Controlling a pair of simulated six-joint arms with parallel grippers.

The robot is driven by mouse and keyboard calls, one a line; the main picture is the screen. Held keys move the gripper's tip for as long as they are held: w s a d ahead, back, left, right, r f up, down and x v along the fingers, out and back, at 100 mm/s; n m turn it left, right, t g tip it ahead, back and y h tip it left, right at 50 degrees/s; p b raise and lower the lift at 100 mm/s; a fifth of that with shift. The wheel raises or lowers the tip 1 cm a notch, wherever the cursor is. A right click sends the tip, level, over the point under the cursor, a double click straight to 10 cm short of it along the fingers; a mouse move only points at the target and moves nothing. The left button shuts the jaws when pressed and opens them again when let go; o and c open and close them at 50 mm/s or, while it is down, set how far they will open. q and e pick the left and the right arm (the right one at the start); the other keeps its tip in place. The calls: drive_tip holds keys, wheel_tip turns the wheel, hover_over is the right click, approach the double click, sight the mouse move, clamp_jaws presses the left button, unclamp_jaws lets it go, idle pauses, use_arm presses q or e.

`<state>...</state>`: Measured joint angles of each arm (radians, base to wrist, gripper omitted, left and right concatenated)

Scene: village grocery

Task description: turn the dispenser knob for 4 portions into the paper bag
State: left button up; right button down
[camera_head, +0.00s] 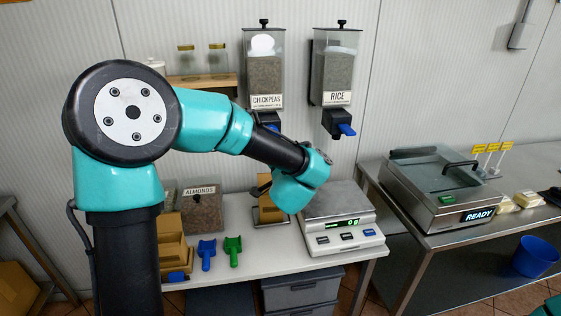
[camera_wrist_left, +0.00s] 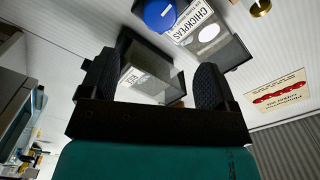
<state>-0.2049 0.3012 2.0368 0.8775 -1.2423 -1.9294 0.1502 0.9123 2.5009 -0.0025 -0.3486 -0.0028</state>
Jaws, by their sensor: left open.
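The chickpeas dispenser (camera_head: 264,80) and the rice dispenser (camera_head: 332,75) hang on the back wall. Each has a blue knob below, one under chickpeas (camera_head: 269,120) and one under rice (camera_head: 346,129). In the left wrist view, the chickpeas label (camera_wrist_left: 196,22) and a round blue knob (camera_wrist_left: 160,14) are beyond the fingers. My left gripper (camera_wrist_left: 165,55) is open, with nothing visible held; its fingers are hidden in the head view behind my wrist. A brown paper-like container (camera_head: 270,213), possibly the bag, is partly hidden behind my left wrist.
A scale (camera_head: 340,215) reading 0 g stands on the white counter. Blue (camera_head: 207,252) and green (camera_head: 233,249) scoops lie left of it, near an almonds bin (camera_head: 202,208). A sealing machine (camera_head: 432,195) reads READY on the right table.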

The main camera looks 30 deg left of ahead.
use_arm(q)
drive_tip(key=v, duration=0.4)
drive_tip(key=shift+d, duration=0.1)
idle(0.8)
